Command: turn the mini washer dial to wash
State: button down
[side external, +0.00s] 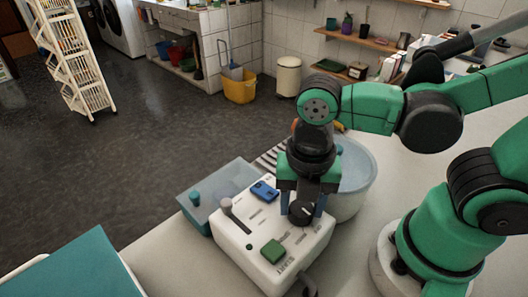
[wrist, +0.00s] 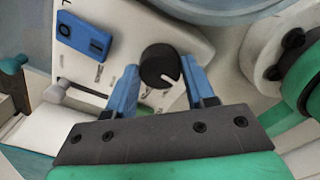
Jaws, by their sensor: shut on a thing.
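The mini washer's white control box (side external: 238,248) stands on the counter, and part of its top shows in the wrist view (wrist: 125,40). A round black dial (side external: 302,214) sits on its right part; it also shows in the wrist view (wrist: 159,62). A pale pointer line on the dial points to the lower right in the wrist view. My gripper (side external: 304,206) is over the dial, pointing down. Its blue fingers, seen in the wrist view (wrist: 162,78), stand on either side of the dial and are shut on it.
The box also carries a blue rocker switch (side external: 264,190), a grey lever (side external: 228,206) and a green button (side external: 272,250). A translucent tub (side external: 355,172) stands close behind my gripper. A blue-grey box (side external: 203,190) adjoins at left. A teal surface (side external: 75,270) is at lower left.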

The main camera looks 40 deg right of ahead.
aim_at(301, 207)
jog(key=m, duration=0.6)
jog(key=shift+m, duration=0.3)
dwell(0.4)
jog(key=shift+c, duration=1.5)
grip_release()
jog(key=shift+r, duration=0.1)
jog(key=shift+r, duration=2.75)
jog(key=w+d+m+t, duration=0.1)
jog(key=m, duration=0.1)
jog(key=w+d+m+t, duration=0.1)
jog(key=m, duration=0.2)
jog(key=w+d+m, duration=0.1)
jog(key=w+m, duration=0.1)
jog(key=m, duration=0.1)
jog(key=shift+f+t+y, duration=0.35)
jog(key=shift+t+y, duration=0.05)
jog(key=w+d+m+t, duration=0.1)
jog(key=d+m, duration=0.1)
jog(key=m, duration=0.1)
jog(key=w+d+m+t, duration=0.2)
jog(key=m, duration=0.2)
jog(key=w+d+m+t, duration=0.1)
jog(key=m, duration=0.3)
jog(key=shift+w+d+r+h, duration=0.2)
jog(key=shift+d+r+h, duration=0.15)
jog(key=shift+d+h, duration=0.05)
